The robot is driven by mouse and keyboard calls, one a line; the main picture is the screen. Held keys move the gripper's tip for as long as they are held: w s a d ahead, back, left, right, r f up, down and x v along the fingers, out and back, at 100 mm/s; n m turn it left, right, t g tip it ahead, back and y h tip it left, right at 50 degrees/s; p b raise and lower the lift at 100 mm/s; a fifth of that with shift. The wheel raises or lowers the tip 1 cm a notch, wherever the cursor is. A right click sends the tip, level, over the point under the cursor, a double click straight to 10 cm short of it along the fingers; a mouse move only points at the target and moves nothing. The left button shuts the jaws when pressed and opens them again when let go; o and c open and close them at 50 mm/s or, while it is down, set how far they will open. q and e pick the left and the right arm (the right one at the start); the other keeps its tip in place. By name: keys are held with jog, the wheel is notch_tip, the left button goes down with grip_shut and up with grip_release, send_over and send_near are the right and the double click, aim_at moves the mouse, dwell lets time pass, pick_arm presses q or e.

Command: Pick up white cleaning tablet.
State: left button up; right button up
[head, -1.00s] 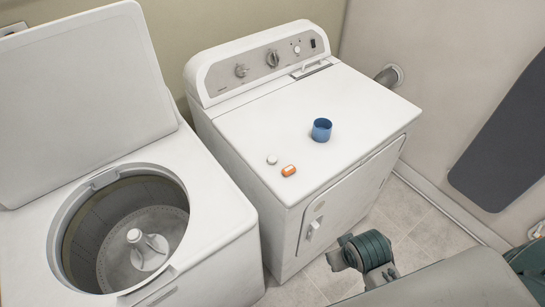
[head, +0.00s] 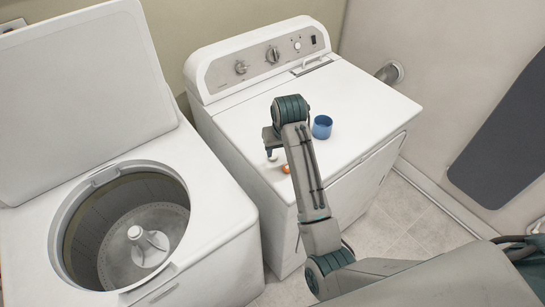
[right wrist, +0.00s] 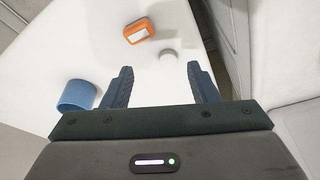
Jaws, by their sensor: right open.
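The white cleaning tablet is a small round disc on the dryer's top (head: 235,118). In the right wrist view the tablet (right wrist: 168,55) lies just beyond my fingertips, roughly between their lines and closer to the right finger's side. In the head view it is mostly hidden by my right arm and gripper. My right gripper (right wrist: 160,70) is open and empty, pointing down over the dryer top; it also shows in the head view (head: 270,148). My left gripper is not in view.
An orange-and-white item (right wrist: 139,31) lies close to the tablet, partly hidden in the head view (head: 286,169). A blue cup (head: 322,127) stands farther right and shows in the wrist view (right wrist: 76,95). An open washer (head: 60,220) stands at left.

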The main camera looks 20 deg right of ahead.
notch_tip(320, 180, up, 2)
jog(key=w+a, duration=0.1)
jog(key=w, duration=0.1)
jog(key=p, duration=0.2)
send_near(273, 158)
jog(key=shift+w+f, duration=0.1)
jog(key=shift+f, duration=0.4)
jog(key=shift+w+f+p, duration=0.2)
jog(key=shift+f+p, duration=0.15)
jog(key=shift+f, duration=0.1)
jog(key=p+x, duration=0.1)
jog(key=x, duration=0.2)
jog(key=shift+w+f+p, duration=0.1)
jog(key=shift+f+p, duration=0.05)
jog(key=shift+p, duration=0.25)
jog(key=shift+w+f, duration=0.15)
jog(key=shift+f, duration=0.45)
jog(key=c, duration=1)
